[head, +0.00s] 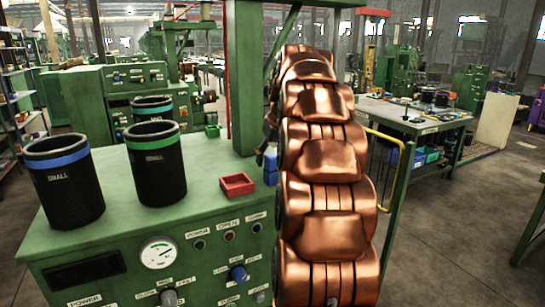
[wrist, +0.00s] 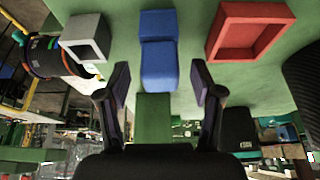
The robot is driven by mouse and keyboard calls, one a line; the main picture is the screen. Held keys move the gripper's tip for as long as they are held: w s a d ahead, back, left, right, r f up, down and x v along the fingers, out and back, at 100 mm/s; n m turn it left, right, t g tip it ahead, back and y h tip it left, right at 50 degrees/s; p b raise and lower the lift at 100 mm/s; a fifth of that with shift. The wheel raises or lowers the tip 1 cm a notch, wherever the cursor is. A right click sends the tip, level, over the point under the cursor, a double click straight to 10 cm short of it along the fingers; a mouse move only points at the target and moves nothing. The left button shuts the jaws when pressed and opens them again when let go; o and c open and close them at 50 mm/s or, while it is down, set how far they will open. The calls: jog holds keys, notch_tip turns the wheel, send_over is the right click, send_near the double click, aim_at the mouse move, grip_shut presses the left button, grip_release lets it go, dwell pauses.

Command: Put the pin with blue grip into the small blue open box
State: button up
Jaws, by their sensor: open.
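No pin with a blue grip can be made out in either view. In the wrist view two blue block-like shapes, an upper one (wrist: 158,23) and a lower one (wrist: 159,66), sit end to end on the green top. I cannot tell whether either is an open box. My gripper (wrist: 160,82) is open, its two dark fingers apart, with the lower blue shape seen between and beyond them. Nothing shows held. In the head view a blue object (head: 271,168) stands beside my copper arm, which partly hides it. The gripper is mostly hidden there.
A red open box (head: 237,184) stands on the green cabinet top (head: 110,212); the wrist view shows it too (wrist: 213,42). Black sleeves with blue (head: 66,185) and green (head: 158,172) bands stand left.

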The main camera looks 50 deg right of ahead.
jog(key=shift+r, duration=0.1)
jog(key=d+v, duration=0.1)
jog(key=v, duration=0.6)
jog(key=shift+a+r, duration=0.2)
jog(key=shift+a, duration=0.35)
jog(key=shift+a, duration=0.1)
jog(key=s+a+f+n+g+y, duration=0.15)
jog(key=a+f, duration=0.25)
jog(key=a, duration=0.4)
jog(key=s+a+f+g, duration=0.1)
jog(key=s+a+f, duration=0.25)
jog(key=a, duration=0.55)
jog(key=s+a+f+n+g+y, duration=0.1)
jog(key=a+f, duration=0.4)
jog(key=a, duration=0.3)
jog(key=s+a+f+g, duration=0.1)
jog(key=s+a+f, duration=0.2)
jog(key=s, duration=0.4)
jog(key=s+a+f+n, duration=0.1)
jog(key=s+a+f, duration=0.3)
jog(key=s+f, duration=0.2)
jog(key=s+a+f+g+h, duration=0.1)
jog(key=s+a+f, duration=0.3)
jog(key=s, duration=0.4)
jog(key=shift+s+f+g, duration=0.2)
jog(key=shift+f+g, duration=0.15)
jog(key=shift+f, duration=0.3)
jog(key=shift+a, duration=0.1)
